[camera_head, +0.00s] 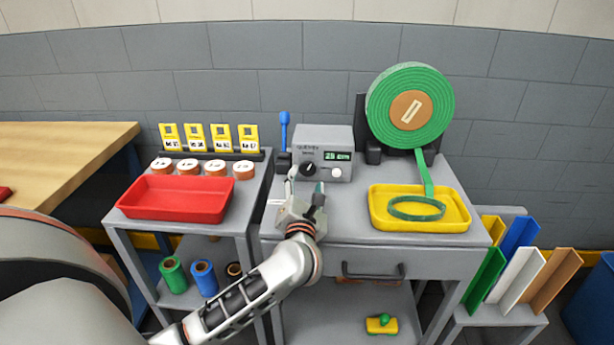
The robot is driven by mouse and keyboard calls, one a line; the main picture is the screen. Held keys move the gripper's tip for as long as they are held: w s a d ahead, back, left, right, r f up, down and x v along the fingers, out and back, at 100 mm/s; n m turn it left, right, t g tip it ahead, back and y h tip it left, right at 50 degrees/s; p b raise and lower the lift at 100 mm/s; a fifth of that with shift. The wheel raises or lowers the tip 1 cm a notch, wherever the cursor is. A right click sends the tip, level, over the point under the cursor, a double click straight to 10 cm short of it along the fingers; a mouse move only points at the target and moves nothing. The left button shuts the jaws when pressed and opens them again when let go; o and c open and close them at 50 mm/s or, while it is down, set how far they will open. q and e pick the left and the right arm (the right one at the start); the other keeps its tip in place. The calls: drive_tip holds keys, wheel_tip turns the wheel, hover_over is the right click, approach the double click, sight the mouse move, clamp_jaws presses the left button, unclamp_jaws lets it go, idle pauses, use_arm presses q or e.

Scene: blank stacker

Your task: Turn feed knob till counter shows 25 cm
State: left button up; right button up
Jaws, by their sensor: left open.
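The grey feed machine (323,148) stands at the back of the right-hand bench. Its green counter (337,156) shows a two-digit number beginning with 2, followed by "cm"; the second digit is too small to tell. The black feed knob (308,169) is on its front, left of a white round button (336,173). My left gripper (305,181) is open just in front of and below the knob, with one finger to each side; I cannot tell whether it touches. A green roll (410,106) stands on the right, its strip (425,172) running down into a yellow tray (419,224). My right gripper is not visible.
A blue-handled lever (284,132) stands left of the machine. A red tray (176,198), copper-coloured labelled rolls and yellow cards sit on the left bench. A drawer handle (374,271) juts from the right bench. Coloured profiles (518,275) stand at the lower right.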

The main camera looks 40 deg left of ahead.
use_arm(q)
drive_tip(key=v, duration=0.8)
drive_tip(key=shift+d, duration=0.1)
